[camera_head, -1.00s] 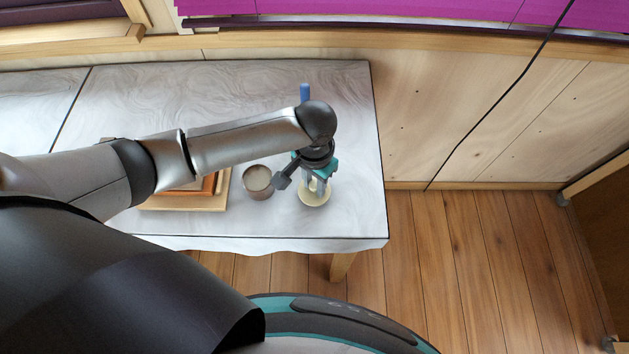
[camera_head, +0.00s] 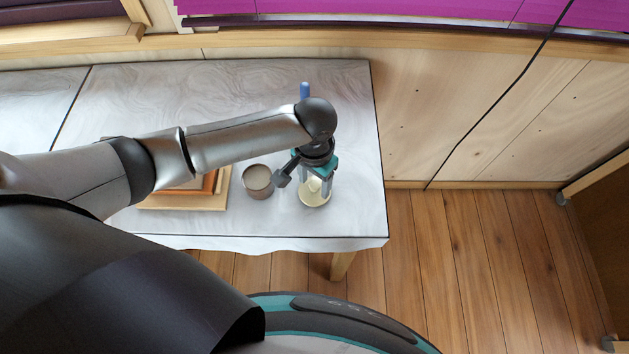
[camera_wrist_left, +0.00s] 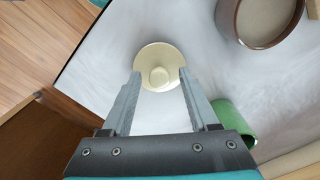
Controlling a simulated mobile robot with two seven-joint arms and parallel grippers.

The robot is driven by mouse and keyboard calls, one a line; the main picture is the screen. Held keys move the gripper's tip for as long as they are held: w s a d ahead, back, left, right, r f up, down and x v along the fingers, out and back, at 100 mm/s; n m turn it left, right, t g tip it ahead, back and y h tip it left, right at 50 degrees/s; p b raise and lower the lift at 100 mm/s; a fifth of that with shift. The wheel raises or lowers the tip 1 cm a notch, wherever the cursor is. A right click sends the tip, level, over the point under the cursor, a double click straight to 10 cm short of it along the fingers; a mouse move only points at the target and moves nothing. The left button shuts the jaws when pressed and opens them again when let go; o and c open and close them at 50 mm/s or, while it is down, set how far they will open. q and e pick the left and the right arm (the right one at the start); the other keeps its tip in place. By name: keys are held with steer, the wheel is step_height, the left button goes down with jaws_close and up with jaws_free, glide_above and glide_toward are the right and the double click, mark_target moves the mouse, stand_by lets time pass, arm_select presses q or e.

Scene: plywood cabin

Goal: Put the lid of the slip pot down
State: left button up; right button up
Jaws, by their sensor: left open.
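The lid (camera_head: 313,197) is a round cream disc with a knob. It lies on the marbled table top near the right front corner. It also shows in the left wrist view (camera_wrist_left: 158,65), knob up. My left gripper (camera_head: 318,189) is above the lid, pointing down. In the left wrist view the gripper (camera_wrist_left: 157,78) is open, with a finger on either side of the knob and clear space between. The slip pot (camera_head: 258,181) is a brown round pot, open at the top with pale slip inside, just left of the lid. My right gripper is not in view.
A wooden board with an orange-brown piece (camera_head: 210,186) lies left of the pot. A blue upright object (camera_head: 305,91) stands behind my left wrist. A green cylinder (camera_wrist_left: 233,118) shows in the left wrist view. The table's right edge is close to the lid.

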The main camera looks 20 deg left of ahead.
mark_target(314, 185)
arm_select(q)
step_height(314, 185, up, 12)
steer(key=p, duration=0.1)
steer(key=shift+f, duration=0.15)
steer(key=shift+s+f, duration=0.1)
stand_by(0.5)
